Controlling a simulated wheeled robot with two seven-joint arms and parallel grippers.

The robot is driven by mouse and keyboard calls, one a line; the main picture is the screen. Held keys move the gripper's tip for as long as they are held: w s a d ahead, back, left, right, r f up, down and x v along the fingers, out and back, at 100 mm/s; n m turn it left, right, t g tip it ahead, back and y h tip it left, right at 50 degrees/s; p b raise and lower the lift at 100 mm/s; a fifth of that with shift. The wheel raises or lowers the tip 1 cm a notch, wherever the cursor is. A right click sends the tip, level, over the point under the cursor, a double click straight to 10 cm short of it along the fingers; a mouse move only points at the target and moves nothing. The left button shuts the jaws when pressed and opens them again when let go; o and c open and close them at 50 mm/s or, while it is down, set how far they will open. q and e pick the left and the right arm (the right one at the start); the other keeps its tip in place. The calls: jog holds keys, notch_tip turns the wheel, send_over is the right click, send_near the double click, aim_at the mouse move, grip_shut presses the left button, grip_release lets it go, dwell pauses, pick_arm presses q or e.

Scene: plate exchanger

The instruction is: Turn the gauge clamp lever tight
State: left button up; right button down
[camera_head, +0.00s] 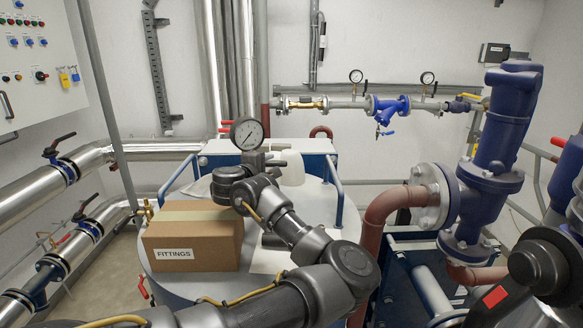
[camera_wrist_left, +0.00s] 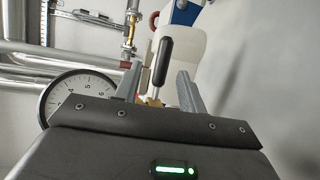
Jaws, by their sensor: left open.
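The round white-faced gauge (camera_head: 247,133) stands upright above the drum top in the head view. It also shows at the left of the left wrist view (camera_wrist_left: 78,97). The clamp lever, a black handle (camera_wrist_left: 161,60) on a brass-coloured base, shows in the left wrist view, standing nearly upright. My left gripper (camera_wrist_left: 160,86) is open, with one finger on each side of the lever's lower part; contact cannot be told. In the head view my left gripper (camera_head: 262,162) is just below the gauge, and the lever is not clear there. My right gripper is not in view.
A cardboard box marked FITTINGS (camera_head: 193,238) sits on the round drum top (camera_head: 316,221), left of my left arm. A whitish jug (camera_head: 291,168) stands behind the gripper. A red-brown pipe and blue valve (camera_head: 481,190) stand at right. Silver pipes run along the left.

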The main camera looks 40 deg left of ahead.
aim_at(275, 165)
pick_arm(q)
jog(key=shift+f, duration=0.2)
jog(key=x, duration=0.6)
jog(key=shift+w+p, duration=0.4)
jog(key=shift+w+a+f, duration=0.15)
jog(key=shift+w+a, duration=0.1)
jog(key=shift+w, duration=0.15)
jog(key=shift+c, duration=0.3)
grip_shut()
